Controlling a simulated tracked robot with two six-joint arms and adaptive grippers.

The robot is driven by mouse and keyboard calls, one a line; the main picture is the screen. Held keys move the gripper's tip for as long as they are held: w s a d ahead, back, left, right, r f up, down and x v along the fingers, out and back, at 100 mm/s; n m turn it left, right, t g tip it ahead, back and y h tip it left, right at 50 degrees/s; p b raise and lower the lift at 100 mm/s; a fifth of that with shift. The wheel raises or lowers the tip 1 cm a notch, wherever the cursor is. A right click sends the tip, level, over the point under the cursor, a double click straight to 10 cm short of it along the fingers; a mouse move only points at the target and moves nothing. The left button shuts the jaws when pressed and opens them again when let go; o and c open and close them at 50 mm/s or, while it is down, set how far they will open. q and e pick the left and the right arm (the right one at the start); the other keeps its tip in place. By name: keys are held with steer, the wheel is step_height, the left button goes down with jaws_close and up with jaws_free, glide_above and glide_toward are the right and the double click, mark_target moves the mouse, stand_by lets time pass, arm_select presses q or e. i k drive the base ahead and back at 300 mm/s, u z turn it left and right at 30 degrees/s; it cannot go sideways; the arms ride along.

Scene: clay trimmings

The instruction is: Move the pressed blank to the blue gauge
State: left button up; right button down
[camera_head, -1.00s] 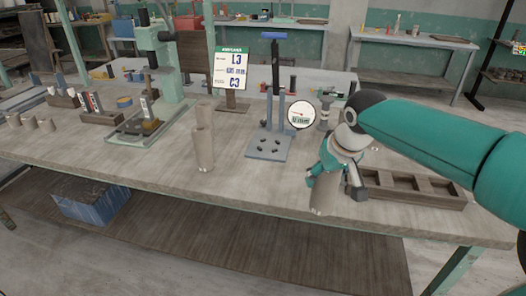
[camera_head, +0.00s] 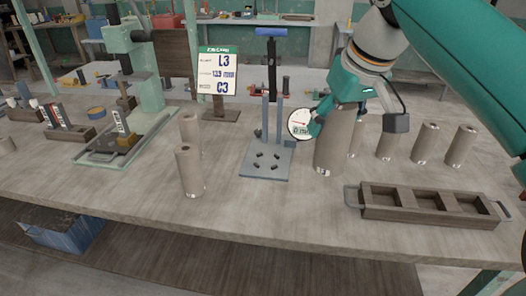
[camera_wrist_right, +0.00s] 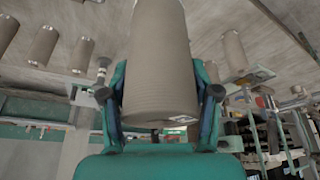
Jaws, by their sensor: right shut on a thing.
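The blue gauge (camera_head: 265,162) stands on the table, a blue-grey plate with dark marks, two upright posts and a dark column with a blue top bar. A round white dial (camera_head: 299,123) is at its right. My right gripper (camera_head: 338,118) is shut on a brown clay cylinder, the pressed blank (camera_head: 331,152), just right of the gauge, upright with a small label low on it. In the right wrist view the blank (camera_wrist_right: 160,55) sits between the two fingers. Whether its base touches the table is unclear. My left gripper is not in view.
Two clay cylinders (camera_head: 189,172) stand left of the gauge, and several (camera_head: 461,147) stand at the right. A wooden tray (camera_head: 376,211) with empty compartments lies at the front right. A sign (camera_head: 217,72) stands behind. The table front, between tray and left cylinders, is clear.

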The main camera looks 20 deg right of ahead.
mark_target(266, 161)
steer(key=i, duration=1)
steer(key=u, duration=0.1)
